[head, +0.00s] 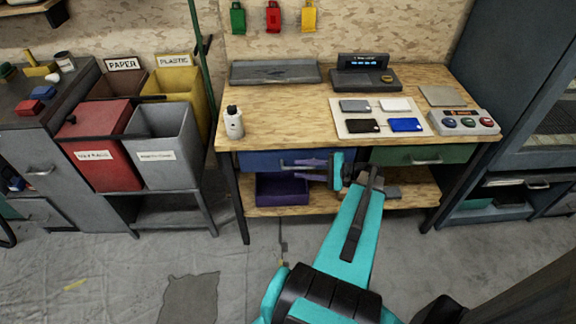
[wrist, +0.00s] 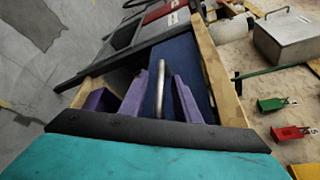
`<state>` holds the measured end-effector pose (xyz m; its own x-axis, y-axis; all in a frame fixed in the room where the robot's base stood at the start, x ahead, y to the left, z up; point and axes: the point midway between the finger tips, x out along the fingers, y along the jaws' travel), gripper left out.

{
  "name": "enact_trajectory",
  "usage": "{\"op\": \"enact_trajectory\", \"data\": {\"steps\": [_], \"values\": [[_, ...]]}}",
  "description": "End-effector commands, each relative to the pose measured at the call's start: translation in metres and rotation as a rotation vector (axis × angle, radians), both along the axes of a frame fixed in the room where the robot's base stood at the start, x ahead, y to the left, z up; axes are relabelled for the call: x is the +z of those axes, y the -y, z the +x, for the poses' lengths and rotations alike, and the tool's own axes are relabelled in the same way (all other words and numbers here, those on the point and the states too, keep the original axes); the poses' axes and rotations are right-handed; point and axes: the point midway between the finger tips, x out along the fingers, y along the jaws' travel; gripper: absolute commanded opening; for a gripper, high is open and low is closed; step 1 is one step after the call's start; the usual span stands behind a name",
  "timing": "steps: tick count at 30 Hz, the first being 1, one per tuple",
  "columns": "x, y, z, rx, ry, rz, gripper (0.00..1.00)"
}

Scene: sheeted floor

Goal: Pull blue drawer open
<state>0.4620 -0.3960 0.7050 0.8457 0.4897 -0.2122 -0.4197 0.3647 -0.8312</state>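The blue drawer (head: 258,160) sits under the left half of the wooden workbench and looks closed. Its front also shows in the wrist view (wrist: 190,65). My gripper (head: 296,169) is in front of the right part of the drawer, with its purple fingers pointing left in the head view. In the wrist view my gripper (wrist: 168,72) is open, one finger on each side of the metal drawer handle (wrist: 159,92). Small gaps show between handle and fingers. My wrist and fingers hide part of the drawer front in the head view.
A green drawer (head: 420,155) is at the right under the bench. A purple bin (head: 282,190) stands on the lower shelf below the blue drawer. A white bottle (head: 233,122) and a tray of cards (head: 382,116) stand on top. The floor in front is mostly clear.

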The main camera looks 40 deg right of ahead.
Motion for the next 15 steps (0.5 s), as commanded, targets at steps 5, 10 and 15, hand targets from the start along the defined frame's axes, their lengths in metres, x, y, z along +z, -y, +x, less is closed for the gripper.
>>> {"op": "enact_trajectory", "data": {"steps": [5,10,15], "values": [[-0.004,-0.007,0.005,-0.003,0.0,-0.001,0.29],[-0.005,-0.011,0.008,-0.001,0.001,-0.001,0.29],[-0.005,-0.013,0.01,0.002,0.0,0.0,0.29]]}}
